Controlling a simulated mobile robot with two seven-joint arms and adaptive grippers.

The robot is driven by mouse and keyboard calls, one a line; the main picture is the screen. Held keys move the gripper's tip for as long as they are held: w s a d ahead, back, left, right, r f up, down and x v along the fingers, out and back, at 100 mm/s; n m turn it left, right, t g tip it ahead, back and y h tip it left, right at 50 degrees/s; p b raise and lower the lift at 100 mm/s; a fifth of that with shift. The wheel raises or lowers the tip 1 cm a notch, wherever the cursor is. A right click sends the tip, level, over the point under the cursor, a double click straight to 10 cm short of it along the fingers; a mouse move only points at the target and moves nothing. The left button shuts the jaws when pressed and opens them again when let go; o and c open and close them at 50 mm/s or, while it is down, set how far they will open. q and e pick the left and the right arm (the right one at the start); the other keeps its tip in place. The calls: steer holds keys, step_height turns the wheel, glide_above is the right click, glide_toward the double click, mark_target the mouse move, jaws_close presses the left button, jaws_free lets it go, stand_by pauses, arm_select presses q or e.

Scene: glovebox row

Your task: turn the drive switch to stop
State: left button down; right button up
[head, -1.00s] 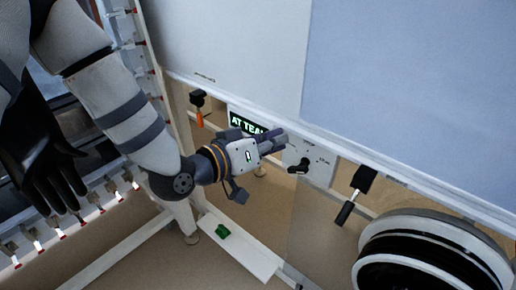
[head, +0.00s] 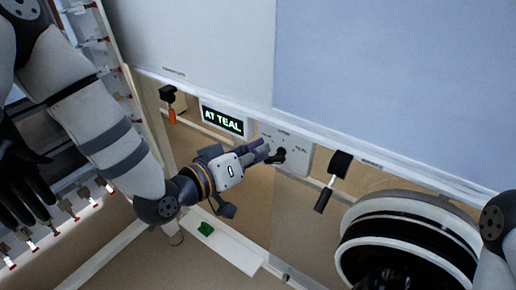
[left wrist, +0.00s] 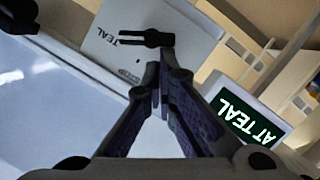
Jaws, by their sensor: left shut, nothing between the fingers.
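The drive switch (head: 281,154) is a black knob on a light grey plate (head: 298,146) under the cabinet's edge. The plate has several small labels; one reads TEAL. In the left wrist view the black switch (left wrist: 147,39) lies just beyond my fingertips, its handle crosswise near the TEAL label. In the left wrist view the fingertips (left wrist: 160,70) are together. My right gripper is not in view.
An orange-handled lever (head: 172,113) hangs left of the display and a black-handled lever (head: 328,189) right of the plate. A large round black-and-white port (head: 372,228) is at lower right. A green object (head: 206,229) lies on a white ledge below.

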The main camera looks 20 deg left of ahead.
arm_select(q)
steer(key=shift+f, duration=0.2)
steer(key=shift+f+n, duration=0.1)
steer(key=shift+n, duration=0.2)
steer(key=shift+a+f+n+h, duration=0.1)
steer(key=shift+f+n+h, duration=0.15)
steer(key=shift+n, duration=0.35)
steer(key=shift+a+f+n+h, duration=0.15)
steer(key=shift+n+h, duration=0.1)
steer(key=shift+n, duration=0.35)
steer(key=shift+d, duration=0.1)
steer(key=shift+f, duration=0.1)
steer(key=shift+w, duration=0.1)
